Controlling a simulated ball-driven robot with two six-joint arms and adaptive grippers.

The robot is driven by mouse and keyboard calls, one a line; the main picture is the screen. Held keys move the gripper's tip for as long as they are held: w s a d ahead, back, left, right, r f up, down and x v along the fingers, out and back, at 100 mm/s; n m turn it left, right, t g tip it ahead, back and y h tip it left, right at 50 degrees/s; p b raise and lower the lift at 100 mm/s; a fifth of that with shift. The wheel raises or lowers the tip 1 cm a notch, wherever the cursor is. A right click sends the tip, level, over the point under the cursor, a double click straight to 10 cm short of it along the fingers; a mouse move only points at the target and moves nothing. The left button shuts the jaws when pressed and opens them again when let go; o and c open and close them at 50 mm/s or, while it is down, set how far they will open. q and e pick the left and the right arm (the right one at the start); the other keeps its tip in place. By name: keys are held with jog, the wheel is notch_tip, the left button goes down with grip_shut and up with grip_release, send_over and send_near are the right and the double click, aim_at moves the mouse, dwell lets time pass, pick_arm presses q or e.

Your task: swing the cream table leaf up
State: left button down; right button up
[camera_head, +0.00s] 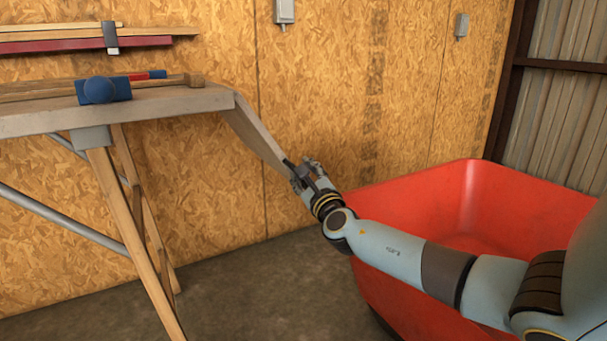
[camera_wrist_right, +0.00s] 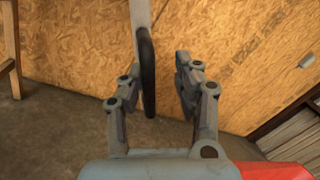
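The cream table leaf (camera_head: 255,132) hangs from the right end of the worktable (camera_head: 190,98), sloping down and to the right. My right gripper (camera_head: 303,168) is at its lower end. In the right wrist view the leaf (camera_wrist_right: 140,14) shows as a narrow pale strip with a dark, rounded piece (camera_wrist_right: 147,72) at its near end. That dark piece lies between the spread fingers of my right gripper (camera_wrist_right: 155,85), closer to the left finger, with a clear gap to the right finger. Whether the left finger touches it, I cannot tell. My left gripper is not in view.
A blue-headed mallet (camera_head: 103,89) and other tools lie on the worktable, which stands on wooden trestle legs (camera_head: 135,235). A large red bin (camera_head: 400,205) stands behind and below my right arm. A chipboard wall (camera_head: 320,90) is behind. The floor between trestle and bin is clear.

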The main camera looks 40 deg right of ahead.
jog(key=shift+w+r, duration=0.1)
jog(key=v, duration=1.2)
dwell(0.4)
